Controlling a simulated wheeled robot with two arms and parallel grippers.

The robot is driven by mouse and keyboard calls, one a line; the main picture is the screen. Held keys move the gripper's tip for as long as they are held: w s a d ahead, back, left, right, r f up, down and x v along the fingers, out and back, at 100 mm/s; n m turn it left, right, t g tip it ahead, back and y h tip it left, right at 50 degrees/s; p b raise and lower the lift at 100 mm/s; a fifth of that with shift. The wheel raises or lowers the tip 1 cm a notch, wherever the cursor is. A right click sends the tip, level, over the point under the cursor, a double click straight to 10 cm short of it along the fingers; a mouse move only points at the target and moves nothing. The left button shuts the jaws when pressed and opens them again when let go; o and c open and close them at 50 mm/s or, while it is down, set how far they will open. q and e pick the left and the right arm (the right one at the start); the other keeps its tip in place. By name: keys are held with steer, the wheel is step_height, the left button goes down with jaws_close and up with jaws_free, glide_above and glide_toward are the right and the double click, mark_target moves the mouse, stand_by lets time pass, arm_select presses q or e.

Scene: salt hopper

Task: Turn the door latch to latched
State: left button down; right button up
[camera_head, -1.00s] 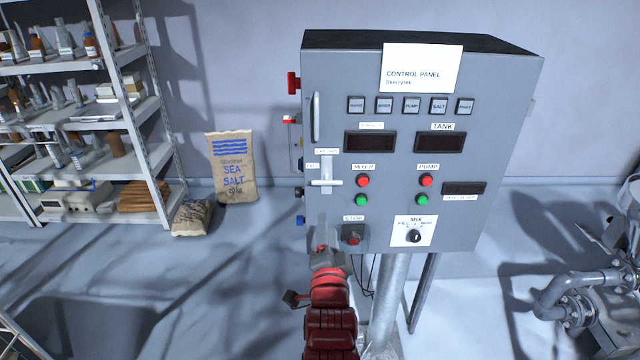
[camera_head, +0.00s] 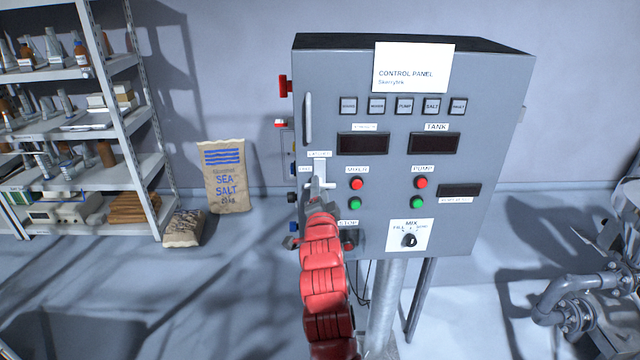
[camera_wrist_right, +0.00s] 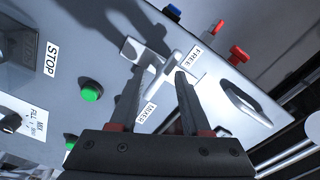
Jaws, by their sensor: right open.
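The door latch (camera_head: 319,170) is a pale lever on a light plate at the left side of the grey control panel's door. It is largely hidden behind my right gripper (camera_head: 317,188) in the head view. A "LATCHED" label (camera_head: 319,154) is above it and a "FREE" label (camera_head: 305,169) is to its left. In the right wrist view the latch (camera_wrist_right: 168,68) shows ahead of and between the open, empty fingers of my right gripper (camera_wrist_right: 158,75). Its bar runs toward the "FREE" label (camera_wrist_right: 193,58). I cannot tell whether the fingers touch it. My left gripper is out of view.
The control panel (camera_head: 470,90) has a vertical door handle (camera_head: 308,119), a green mixer button (camera_head: 355,203) and a mix knob (camera_head: 409,240) near the latch. The stop button (camera_head: 349,246) is partly behind my arm. A salt sack (camera_head: 226,178) and shelves (camera_head: 125,105) stand left.

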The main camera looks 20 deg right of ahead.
steer(key=shift+w+d, duration=0.2)
steer(key=shift+w, duration=0.45)
